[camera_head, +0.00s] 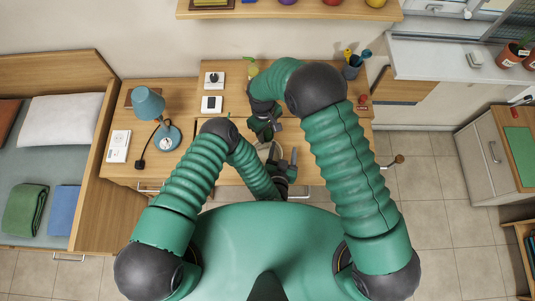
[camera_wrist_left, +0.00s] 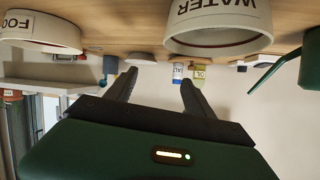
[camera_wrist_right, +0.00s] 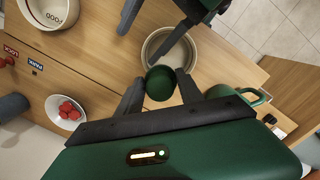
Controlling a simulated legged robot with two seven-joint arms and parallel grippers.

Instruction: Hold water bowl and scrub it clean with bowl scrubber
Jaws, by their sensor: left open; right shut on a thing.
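The white water bowl (camera_wrist_left: 217,32), lettered WATER, stands on the wooden desk and appears upside down in the left wrist view. It also shows beyond my right gripper's fingers in the right wrist view (camera_wrist_right: 148,50). My left gripper (camera_wrist_left: 157,84) is open and empty, its fingers pointing toward the bowl; one finger overlaps the bowl in the right wrist view, and contact cannot be told. My right gripper (camera_wrist_right: 158,90) is shut on the round dark-green bowl scrubber (camera_wrist_right: 160,83) near the bowl. The scrubber's far end is hidden.
A white food bowl (camera_wrist_right: 52,12) stands beside the water bowl. A green mug-like vessel (camera_wrist_right: 248,96) is on the other side. A white dish with red pieces (camera_wrist_right: 66,110) stands by the desk's back. A blue lamp (camera_head: 150,104) stands at the desk's left.

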